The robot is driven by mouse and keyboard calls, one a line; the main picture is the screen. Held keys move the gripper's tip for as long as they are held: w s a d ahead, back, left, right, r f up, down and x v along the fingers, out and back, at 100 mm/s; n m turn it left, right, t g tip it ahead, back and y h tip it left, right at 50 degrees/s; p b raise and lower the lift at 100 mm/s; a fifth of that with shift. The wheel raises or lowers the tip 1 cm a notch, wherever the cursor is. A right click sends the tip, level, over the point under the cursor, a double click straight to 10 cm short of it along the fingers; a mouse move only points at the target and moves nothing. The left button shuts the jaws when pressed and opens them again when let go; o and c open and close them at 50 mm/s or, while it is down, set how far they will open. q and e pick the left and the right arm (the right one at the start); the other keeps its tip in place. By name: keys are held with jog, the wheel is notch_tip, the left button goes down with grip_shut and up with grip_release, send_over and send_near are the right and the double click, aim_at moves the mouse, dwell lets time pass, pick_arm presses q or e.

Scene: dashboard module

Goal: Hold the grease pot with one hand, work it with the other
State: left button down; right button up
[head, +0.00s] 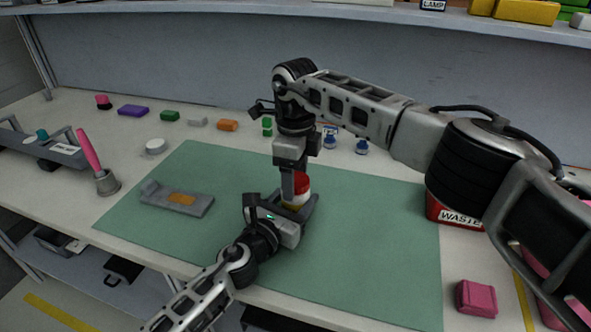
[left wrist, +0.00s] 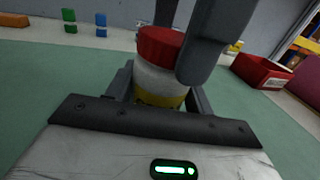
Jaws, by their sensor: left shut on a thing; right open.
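The grease pot (head: 298,193) has a red lid, a white body and a yellow band at its base. It stands upright on the green mat (head: 370,235). My left gripper (head: 290,213) is shut on its lower body; the left wrist view shows the pot (left wrist: 160,80) between the fingers (left wrist: 158,97). My right gripper (head: 296,183) points down from above at the lid. In the left wrist view a dark right finger (left wrist: 212,45) stands beside the red lid (left wrist: 160,42). The right gripper is open. Whether it touches the lid cannot be told.
A grey bracket (head: 177,198) with an orange patch lies left on the mat. A pink-handled brush (head: 95,160) stands at the left. A red WASTE bin (head: 452,208) and a pink block (head: 476,298) are at the right. Several small coloured blocks line the back.

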jog(key=c, duration=1)
jog(key=o, duration=1.2)
jog(key=shift+r, duration=0.15)
notch_tip(320, 180, up, 12)
jog(key=shift+f, duration=0.1)
pick_arm(q)
jog(key=shift+c, duration=2.4)
grip_release()
